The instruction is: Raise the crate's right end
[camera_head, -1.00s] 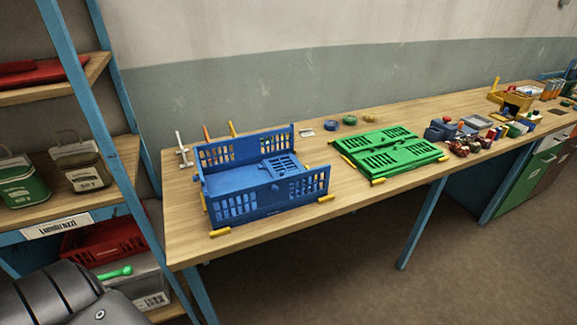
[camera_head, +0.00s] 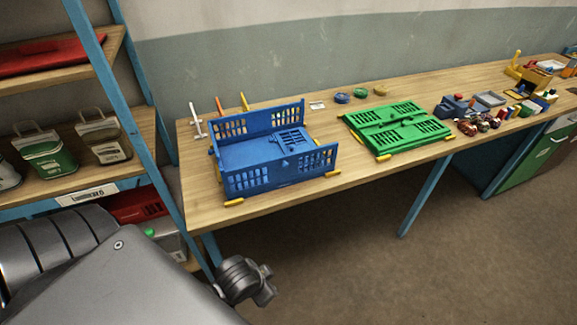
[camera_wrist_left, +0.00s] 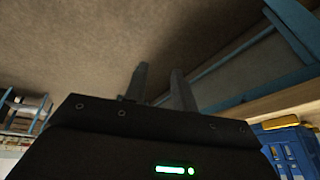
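The blue crate (camera_head: 250,182) stands on the wooden bench at the left. Its long front and back walls are upright. A slotted blue panel, the right end (camera_head: 291,141), appears folded down inside; its exact tilt is hard to tell. Yellow pieces sit at the crate's base corners. In the left wrist view part of the crate (camera_wrist_left: 290,148) shows at the right edge. My left gripper (camera_wrist_left: 160,70) has its two fingers apart with nothing between them. It is in front of the bench, clear of the crate. My right gripper is out of view.
A folded green crate (camera_head: 397,127) lies to the right on the bench (camera_head: 345,180). Colored rolls, small parts and bins stand farther right. Floor before the bench is clear.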

